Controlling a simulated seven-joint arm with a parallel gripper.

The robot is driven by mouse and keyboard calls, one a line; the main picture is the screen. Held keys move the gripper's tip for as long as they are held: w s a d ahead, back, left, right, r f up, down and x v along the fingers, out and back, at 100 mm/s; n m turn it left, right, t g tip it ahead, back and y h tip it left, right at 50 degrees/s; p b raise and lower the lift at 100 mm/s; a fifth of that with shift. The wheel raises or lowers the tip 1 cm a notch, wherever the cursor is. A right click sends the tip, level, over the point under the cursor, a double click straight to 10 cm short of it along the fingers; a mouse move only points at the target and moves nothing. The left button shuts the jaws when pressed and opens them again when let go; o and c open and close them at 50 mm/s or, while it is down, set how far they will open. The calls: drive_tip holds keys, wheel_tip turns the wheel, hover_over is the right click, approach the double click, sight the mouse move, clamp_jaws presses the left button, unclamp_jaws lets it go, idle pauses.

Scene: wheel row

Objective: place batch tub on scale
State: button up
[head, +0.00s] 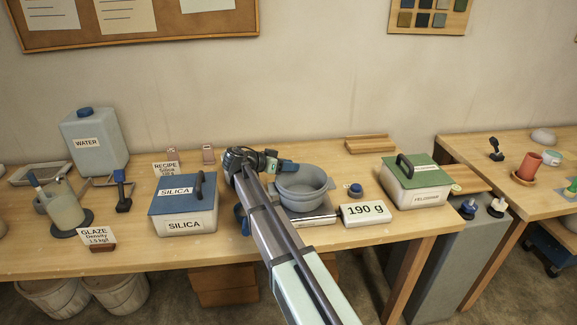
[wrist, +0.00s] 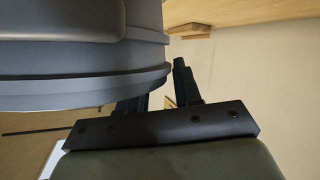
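The batch tub (head: 302,190) is a round grey-blue tub with a flared rim. In the head view it is over the scale (head: 312,216) and looks seated on its plate; a small gap cannot be ruled out. The scale's display (head: 365,212) reads 190 g. My gripper (head: 287,166) is at the tub's back-left rim. In the wrist view the tub (wrist: 75,75) fills the upper left, close to my gripper (wrist: 160,92). The fingers stand a little apart, one partly hidden by the tub. Whether they clamp the rim is not clear.
A blue-lidded SILICA box (head: 183,205) stands left of the tub. A green-lidded box (head: 417,185) stands to the right, beyond a small blue-topped item (head: 355,190). A wooden block (head: 370,144) lies at the back. The table behind the tub is mostly clear.

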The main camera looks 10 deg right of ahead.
drive_tip(key=shift+r, duration=0.1)
drive_tip(key=v, duration=1.2)
drive_tip(key=shift+o, duration=0.3)
